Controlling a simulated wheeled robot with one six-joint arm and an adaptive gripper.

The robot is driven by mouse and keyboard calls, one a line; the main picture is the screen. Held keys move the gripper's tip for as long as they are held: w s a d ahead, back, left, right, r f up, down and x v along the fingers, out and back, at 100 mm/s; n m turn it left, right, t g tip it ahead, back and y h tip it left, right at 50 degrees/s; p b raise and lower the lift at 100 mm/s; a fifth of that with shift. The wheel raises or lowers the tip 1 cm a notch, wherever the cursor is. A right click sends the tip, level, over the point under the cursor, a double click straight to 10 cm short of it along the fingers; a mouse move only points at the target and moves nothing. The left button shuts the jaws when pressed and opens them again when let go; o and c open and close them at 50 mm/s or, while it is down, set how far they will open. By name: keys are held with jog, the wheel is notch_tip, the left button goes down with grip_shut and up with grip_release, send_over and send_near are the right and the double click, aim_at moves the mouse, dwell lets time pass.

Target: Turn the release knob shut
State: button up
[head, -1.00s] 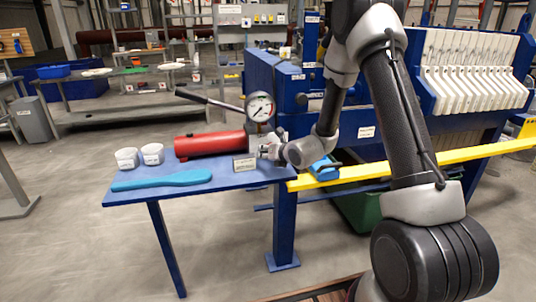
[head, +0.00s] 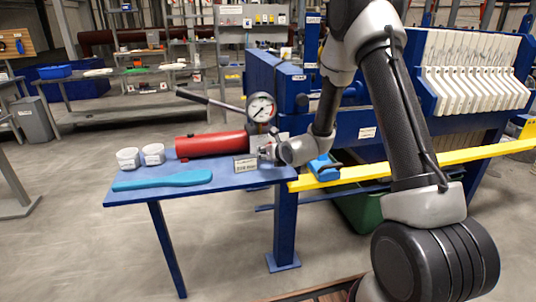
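The red hydraulic pump (head: 212,144) lies on the small blue table, with a round pressure gauge (head: 261,107) at its right end and a long dark lever (head: 208,101) above it. My gripper (head: 268,150) is at the right end of the pump, below the gauge, and points left toward it. It is small in the head view, and its fingers merge with the grey parts there. I cannot tell whether it is open or shut, or whether it touches the release knob. The knob itself cannot be made out.
A small label plate (head: 246,164) stands just in front of the gripper. The blue press frame and yellow rail (head: 440,158) are close on the right.

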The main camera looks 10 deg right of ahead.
jog(key=v, duration=1.2)
